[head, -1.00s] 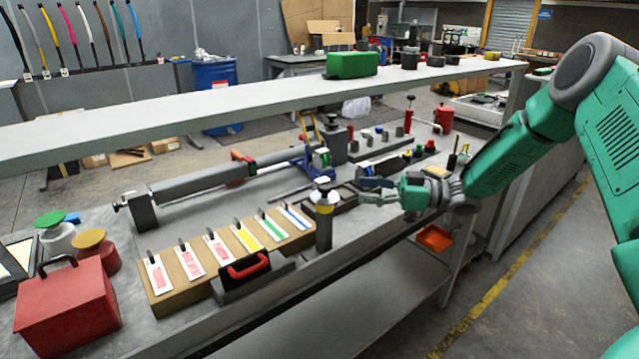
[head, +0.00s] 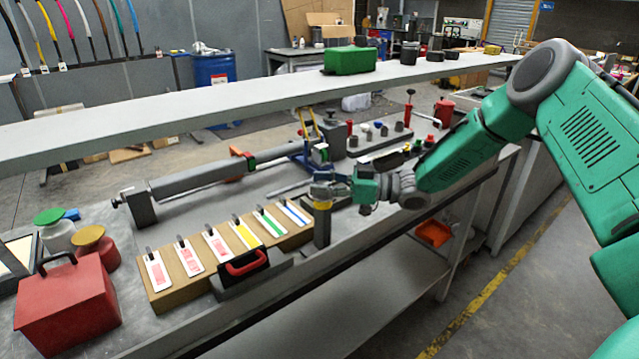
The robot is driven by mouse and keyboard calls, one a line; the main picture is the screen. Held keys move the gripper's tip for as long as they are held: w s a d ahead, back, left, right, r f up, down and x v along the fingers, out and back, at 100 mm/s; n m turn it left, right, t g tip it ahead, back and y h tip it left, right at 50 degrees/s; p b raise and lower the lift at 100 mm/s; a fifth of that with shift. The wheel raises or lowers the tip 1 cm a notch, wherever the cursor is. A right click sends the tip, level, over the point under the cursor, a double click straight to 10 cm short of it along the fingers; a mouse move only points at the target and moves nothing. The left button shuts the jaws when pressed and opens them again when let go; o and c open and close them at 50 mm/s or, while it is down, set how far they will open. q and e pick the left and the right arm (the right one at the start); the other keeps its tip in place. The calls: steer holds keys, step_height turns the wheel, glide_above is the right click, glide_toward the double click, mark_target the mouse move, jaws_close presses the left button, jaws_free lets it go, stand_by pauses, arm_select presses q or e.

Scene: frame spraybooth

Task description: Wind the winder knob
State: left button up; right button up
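A short dark grey post (head: 322,229) with a yellow band near its top stands at the front edge of the bench, right of the row of sample cards. I take its top to be the winder knob; my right gripper hides most of it. My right gripper (head: 328,188) comes in from the right at the height of the post top, with its fingers at or around the knob. The fingers are too small and overlapped to tell whether they are closed on it. My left gripper is not in view.
A wooden block with several colour-striped cards (head: 212,245) and a black holder with a red handle (head: 245,268) are left of the post. A long grey shelf (head: 240,97) spans above the bench. A red toolbox (head: 66,310) is at front left.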

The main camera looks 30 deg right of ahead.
steer(key=shift+d+f, duration=0.1)
steer(key=shift+d, duration=0.15)
jaws_close()
steer(key=shift+d, duration=0.15)
steer(key=shift+a+m+t+h+p, duration=0.2)
steer(key=shift+m+t+h+p, duration=0.1)
steer(key=shift+m+t+h, duration=0.35)
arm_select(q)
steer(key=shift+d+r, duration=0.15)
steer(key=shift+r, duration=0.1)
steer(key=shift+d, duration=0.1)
arm_select(e)
steer(key=shift+d, duration=0.15)
steer(key=o, duration=0.5)
jaws_free()
steer(key=shift+f, duration=0.1)
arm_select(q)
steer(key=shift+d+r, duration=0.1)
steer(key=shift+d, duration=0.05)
arm_select(e)
steer(key=shift+d, duration=0.2)
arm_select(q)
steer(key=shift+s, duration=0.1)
arm_select(e)
steer(key=shift+s+d, duration=0.1)
